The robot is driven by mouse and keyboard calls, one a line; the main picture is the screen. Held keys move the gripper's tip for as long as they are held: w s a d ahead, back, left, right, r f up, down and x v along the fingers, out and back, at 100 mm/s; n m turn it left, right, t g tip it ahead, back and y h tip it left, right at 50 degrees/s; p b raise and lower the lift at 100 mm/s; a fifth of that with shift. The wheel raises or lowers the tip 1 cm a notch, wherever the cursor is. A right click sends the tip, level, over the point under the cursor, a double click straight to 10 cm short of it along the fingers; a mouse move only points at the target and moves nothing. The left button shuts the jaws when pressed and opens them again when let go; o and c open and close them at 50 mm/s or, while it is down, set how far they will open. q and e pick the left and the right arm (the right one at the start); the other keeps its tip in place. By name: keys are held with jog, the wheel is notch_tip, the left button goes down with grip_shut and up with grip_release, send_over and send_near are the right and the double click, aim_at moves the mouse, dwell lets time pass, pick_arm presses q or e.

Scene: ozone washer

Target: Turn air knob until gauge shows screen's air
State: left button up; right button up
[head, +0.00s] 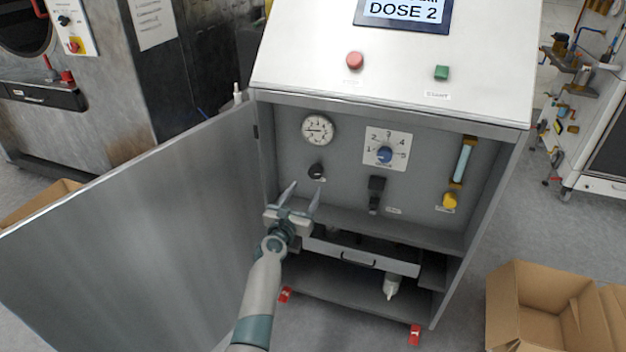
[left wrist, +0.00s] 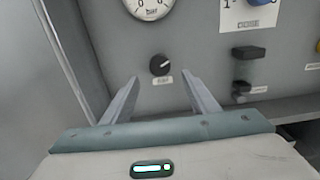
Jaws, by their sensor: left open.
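The air knob (head: 316,171) is a small black knob with a small label below it, on the grey panel inside the open cabinet. In the left wrist view the knob (left wrist: 160,65) shows ahead, centred between my fingertips and beyond them. The round white gauge (head: 318,129) is right above it; its reading is too small to tell, and the left wrist view (left wrist: 150,4) cuts it off. The screen (head: 404,12) shows "DOSE 2", with its upper line cut off. My left gripper (head: 303,189) is open and empty, just below the knob. My right gripper is not seen.
The open cabinet door (head: 140,230) stands left of my arm. A blue dial (head: 384,155), a black lever (head: 376,188) and a yellow-knobbed tube (head: 463,165) are to the right. A drawer (head: 358,253) is below. A cardboard box (head: 535,290) stands at lower right.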

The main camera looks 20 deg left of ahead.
aim_at(314, 175)
pick_arm(q)
jog(key=w+b, duration=0.2)
jog(key=w, duration=0.5)
jog(key=shift+d+f, duration=0.1)
jog(key=shift+w, duration=0.45)
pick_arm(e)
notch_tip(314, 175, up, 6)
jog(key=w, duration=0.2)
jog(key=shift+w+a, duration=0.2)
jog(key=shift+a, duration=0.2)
pick_arm(q)
jog(key=shift+c, duration=0.6)
jog(key=c, duration=0.9)
